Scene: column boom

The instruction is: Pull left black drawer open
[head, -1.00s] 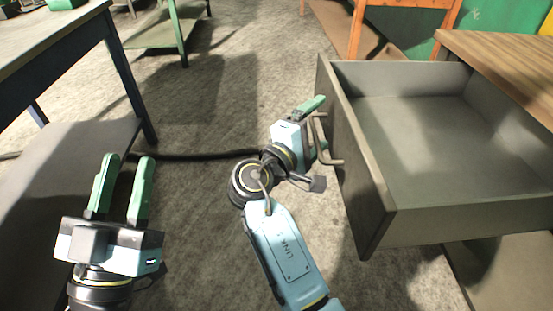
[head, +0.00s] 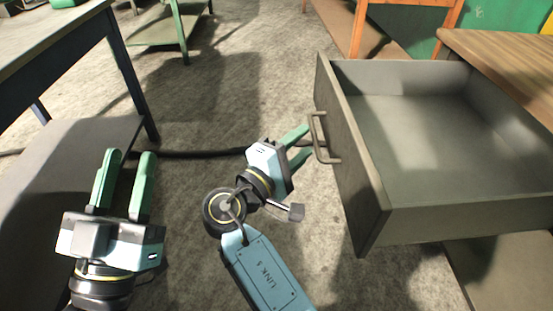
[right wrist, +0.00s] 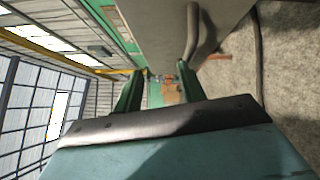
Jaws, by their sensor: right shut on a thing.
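The dark grey drawer (head: 352,160) stands pulled well out on the right of the head view, and its inside is empty. Its bar handle (head: 318,140) is on the front panel, facing left. The handle also shows in the right wrist view (right wrist: 194,38), just beyond one fingertip. My left gripper (head: 130,165) is open and empty at lower left.
A dark-legged table with a lower shelf (head: 60,165) stands at the left. A wooden top (head: 500,55) is over the drawer. Green and orange racks are at the back. A black cable (head: 190,155) crosses the floor; the middle floor is otherwise clear.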

